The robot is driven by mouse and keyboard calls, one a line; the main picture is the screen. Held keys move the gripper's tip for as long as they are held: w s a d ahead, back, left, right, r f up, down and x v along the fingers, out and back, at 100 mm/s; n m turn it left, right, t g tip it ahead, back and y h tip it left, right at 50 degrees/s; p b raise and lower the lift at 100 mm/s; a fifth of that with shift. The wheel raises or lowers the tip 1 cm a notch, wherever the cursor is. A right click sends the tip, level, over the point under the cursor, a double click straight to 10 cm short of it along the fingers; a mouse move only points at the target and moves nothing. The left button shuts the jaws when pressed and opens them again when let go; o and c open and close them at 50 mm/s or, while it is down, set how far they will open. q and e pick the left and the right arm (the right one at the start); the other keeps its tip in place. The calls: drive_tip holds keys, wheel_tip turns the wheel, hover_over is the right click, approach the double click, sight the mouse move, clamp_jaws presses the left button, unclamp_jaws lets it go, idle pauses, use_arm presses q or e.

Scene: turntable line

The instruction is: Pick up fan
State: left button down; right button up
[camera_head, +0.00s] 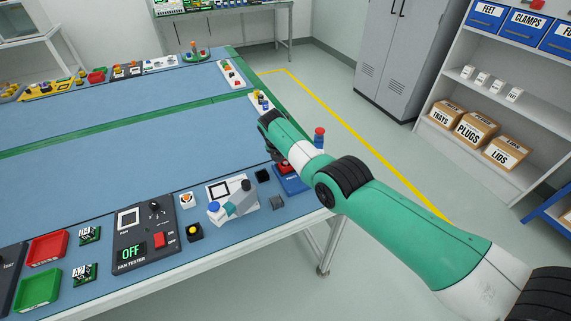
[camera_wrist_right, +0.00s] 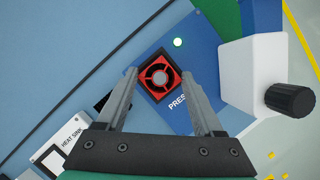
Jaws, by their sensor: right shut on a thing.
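The fan (camera_wrist_right: 159,77) is a small red square frame with a dark rotor, in the right wrist view. It lies over the blue plate marked PRESS (camera_wrist_right: 205,60). My right gripper (camera_wrist_right: 162,86) has one finger on each side of the fan and is shut on it. Whether the fan is lifted off the plate cannot be told. In the head view, my right arm comes in from the right, and red shows beneath it over the blue press (camera_head: 292,181). The arm hides most of the gripper there. My left gripper is not in view.
A white block with a black knob (camera_wrist_right: 290,101) stands beside the plate. The fan tester (camera_head: 146,235) reads OFF. Near it are a white device with a blue cap (camera_head: 235,205), a yellow-topped button (camera_head: 195,232), and red (camera_head: 45,248) and green (camera_head: 38,288) trays.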

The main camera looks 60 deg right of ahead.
sight(285, 164)
drive_tip(key=shift+r, duration=0.15)
drive_tip(key=shift+r+p, duration=0.25)
drive_tip(key=shift+p, duration=0.05)
wheel_tip(285, 164, up, 3)
drive_tip(key=shift+f+p, duration=0.15)
drive_tip(key=shift+p, duration=0.8)
drive_tip(key=p+v, duration=0.1)
drive_tip(key=p, duration=0.1)
drive_tip(key=p+v, duration=0.2)
drive_tip(key=p, duration=0.1)
drive_tip(key=shift+s, duration=0.35)
drive_tip(key=s+a+r+p, duration=0.6)
drive_tip(key=s+a+p, duration=0.1)
drive_tip(key=a, duration=0.3)
drive_tip(key=shift+s+r+p, duration=0.3)
drive_tip(key=shift+r+p, duration=0.05)
drive_tip(key=shift+p, duration=0.2)
